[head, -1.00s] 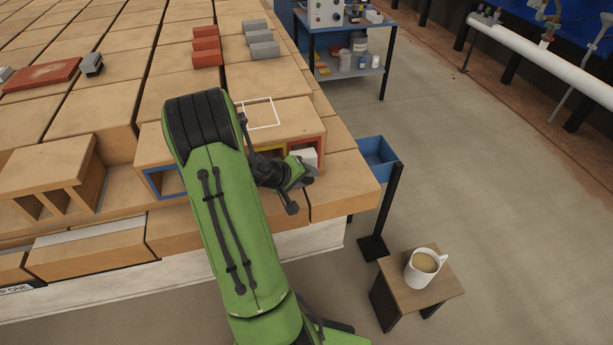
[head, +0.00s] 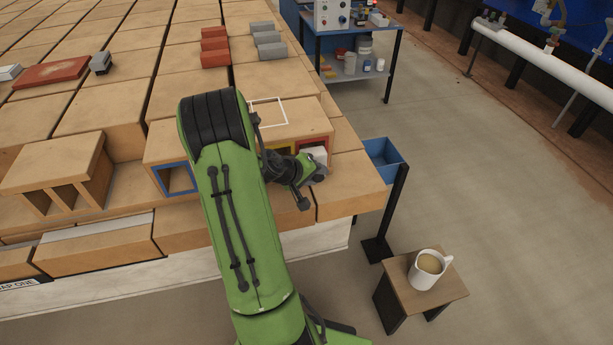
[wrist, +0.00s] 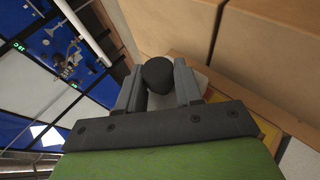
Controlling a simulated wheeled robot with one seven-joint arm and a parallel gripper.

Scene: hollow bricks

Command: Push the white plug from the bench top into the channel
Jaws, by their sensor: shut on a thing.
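The white plug (head: 319,157) is at the right end of the hollow brick, in front of the red-rimmed channel (head: 313,144). Its pale body is partly hidden by my gripper (head: 312,174); I cannot tell whether any of it is inside the opening. In the wrist view, my gripper (wrist: 160,88) has its two fingers on either side of a dark round knob (wrist: 160,74), with a pale surface (wrist: 203,80) behind the fingers. The yellow-rimmed channel (head: 283,149) is partly covered by my arm. The blue-rimmed channel (head: 158,181) is open to view at the left.
The hollow brick (head: 312,117) stands on a ledge of bricks (head: 350,190). Another hollow brick (head: 55,162) stands at the left. A blue bin (head: 383,160) on a post and a stool (head: 440,298) with a mug (head: 428,270) stand right of the bench.

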